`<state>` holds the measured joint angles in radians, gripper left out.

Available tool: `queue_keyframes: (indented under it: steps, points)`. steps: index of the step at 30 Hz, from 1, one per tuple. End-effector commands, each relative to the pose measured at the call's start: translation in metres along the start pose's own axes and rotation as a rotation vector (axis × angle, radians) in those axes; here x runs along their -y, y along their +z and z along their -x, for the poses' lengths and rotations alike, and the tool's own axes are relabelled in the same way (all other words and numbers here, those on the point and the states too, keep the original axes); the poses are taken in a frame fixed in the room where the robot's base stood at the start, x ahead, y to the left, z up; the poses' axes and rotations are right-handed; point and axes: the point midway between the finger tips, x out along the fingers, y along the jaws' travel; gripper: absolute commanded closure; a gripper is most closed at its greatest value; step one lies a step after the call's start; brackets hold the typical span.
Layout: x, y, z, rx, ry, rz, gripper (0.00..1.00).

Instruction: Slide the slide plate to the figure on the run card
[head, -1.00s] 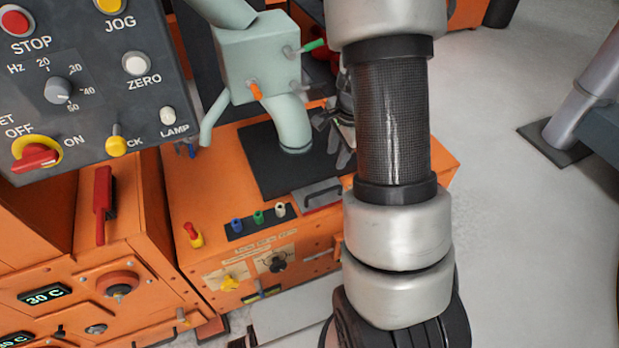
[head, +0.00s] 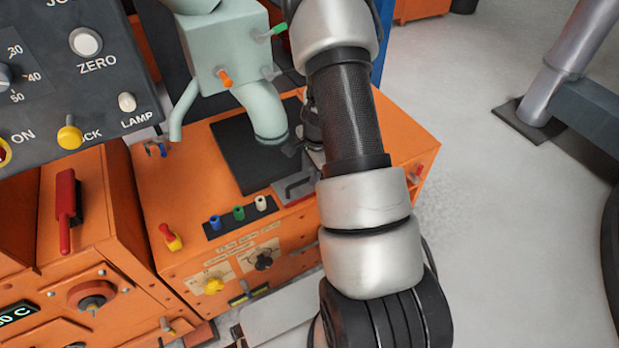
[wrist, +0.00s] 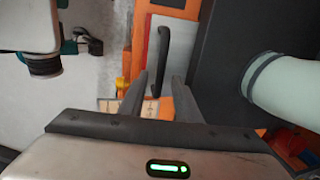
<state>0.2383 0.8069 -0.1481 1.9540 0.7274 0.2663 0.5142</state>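The slide plate (head: 299,194) is a grey plate with a dark bar handle, at the front edge of the orange cabinet's top beside a black panel. In the wrist view the plate (wrist: 153,60) and its upright black handle (wrist: 163,55) lie ahead of my gripper (wrist: 159,76). My gripper is open. The handle's lower end shows between the two fingers; I cannot tell whether they touch it. In the head view my gripper (head: 300,150) is just behind the handle, partly hidden by my arm. Cream labels (head: 243,255) are on the cabinet's front, too small to read; I cannot tell the run card.
A pale green chute (head: 262,110) with orange and green knobs comes down onto the black panel (head: 238,155). Blue, green and white plugs (head: 238,213) and a red-yellow lever (head: 171,237) stand left of the plate. Open floor (head: 480,220) lies right of the cabinet.

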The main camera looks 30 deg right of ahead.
Motion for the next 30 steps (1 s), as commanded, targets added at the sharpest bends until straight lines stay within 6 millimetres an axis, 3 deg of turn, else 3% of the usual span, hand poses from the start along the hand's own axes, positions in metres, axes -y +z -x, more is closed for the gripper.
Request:
queue_keyframes:
  steps: [6, 15, 21, 30]
  points:
    - [0.000, 0.000, -0.019, 0.000, 0.000, -0.001, 0.70]
    - [0.000, 0.000, -0.020, 0.000, -0.001, 0.000, 0.70]
    - [0.000, 0.000, -0.020, 0.000, -0.001, 0.000, 1.00]
    - [0.000, 0.000, -0.020, 0.000, 0.000, 0.000, 1.00]
